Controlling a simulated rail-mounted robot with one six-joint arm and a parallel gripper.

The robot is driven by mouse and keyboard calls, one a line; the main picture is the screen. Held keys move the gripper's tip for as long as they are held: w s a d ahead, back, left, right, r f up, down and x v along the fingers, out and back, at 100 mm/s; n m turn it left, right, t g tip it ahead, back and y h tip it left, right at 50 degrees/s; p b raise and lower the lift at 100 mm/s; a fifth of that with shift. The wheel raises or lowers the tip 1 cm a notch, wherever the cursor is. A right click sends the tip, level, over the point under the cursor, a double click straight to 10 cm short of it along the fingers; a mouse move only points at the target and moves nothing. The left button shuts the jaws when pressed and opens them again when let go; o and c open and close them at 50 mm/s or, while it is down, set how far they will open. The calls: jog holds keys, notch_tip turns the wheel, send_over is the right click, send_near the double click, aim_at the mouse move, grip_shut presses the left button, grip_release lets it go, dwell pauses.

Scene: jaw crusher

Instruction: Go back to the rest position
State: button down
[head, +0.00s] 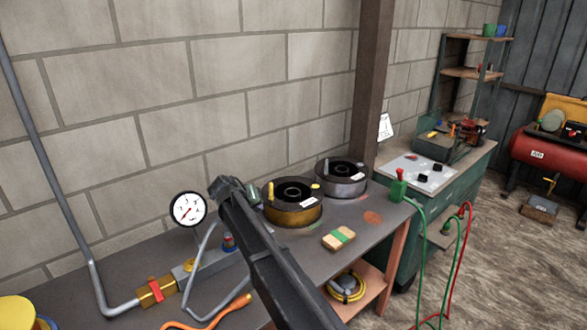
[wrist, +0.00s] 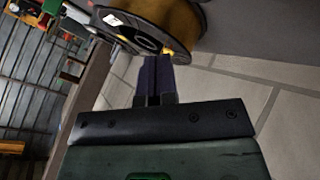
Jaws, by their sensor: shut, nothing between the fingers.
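My gripper (wrist: 154,78) points up the picture in the wrist view, its two dark fingers together with nothing between them. In the head view my dark arm crosses the front of the bench, and its end (head: 228,190) appears between the pressure gauge and the brass-coloured spool. The brass-coloured spool (head: 292,212) stands on the bench. In the wrist view this spool (wrist: 165,22) appears just beyond the fingertips; whether they touch cannot be told.
A grey spool (head: 342,181), a sponge-like block (head: 339,238) and a pressure gauge (head: 188,209) are on the dark bench (head: 375,222). A grey pipe (head: 62,190) runs down the wall at left. Red and green hoses (head: 461,245) hang at right. A wooden post (head: 371,90) rises behind the bench.

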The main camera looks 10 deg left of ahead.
jog(key=s+d+m+g+y+p, duration=0.1)
jog(key=s+d+g+y, duration=0.1)
jog(key=s+d, duration=1.4)
jog(key=s+d+f+m+g+y+p, duration=0.1)
jog(key=s+d+g, duration=0.4)
jog(key=s+d, duration=1.2)
jog(key=d+m+y+p, duration=0.1)
jog(key=d+y, duration=0.1)
jog(key=d, duration=0.3)
jog(key=shift+f+g, duration=0.3)
jog(key=shift+d, duration=0.1)
